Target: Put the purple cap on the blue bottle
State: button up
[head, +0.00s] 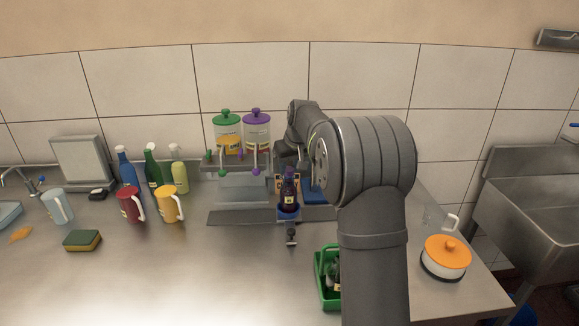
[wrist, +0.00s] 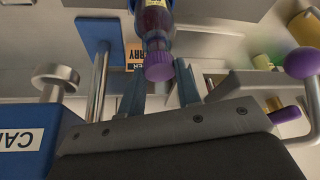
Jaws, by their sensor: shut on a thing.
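A dark bottle with blue-tinted glass and purplish contents (head: 289,192) stands upright on a blue base in front of the dispensers. It also shows in the wrist view (wrist: 155,22). The purple cap (wrist: 159,68) is at its mouth, in line with the neck. I cannot tell whether it is fully seated. My gripper (wrist: 160,85) has one finger on each side of the cap and is shut on it. In the head view my arm hides most of the gripper. Another blue bottle (head: 128,168) stands at the left, apart from my gripper.
Dispensers with a green lid (head: 227,118) and a purple lid (head: 256,116) stand behind. A purple knob (wrist: 303,62) and a blue labelled block (wrist: 25,135) flank the gripper. A green caddy (head: 325,280) and an orange-lidded pot (head: 446,252) are at the right.

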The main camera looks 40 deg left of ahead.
aim_at(289, 170)
jog(key=shift+f, duration=0.6)
dwell(0.4)
jog(key=o, duration=0.8)
jog(key=shift+o, duration=0.2)
jog(key=shift+r, duration=3.5)
jog(key=shift+o, duration=0.2)
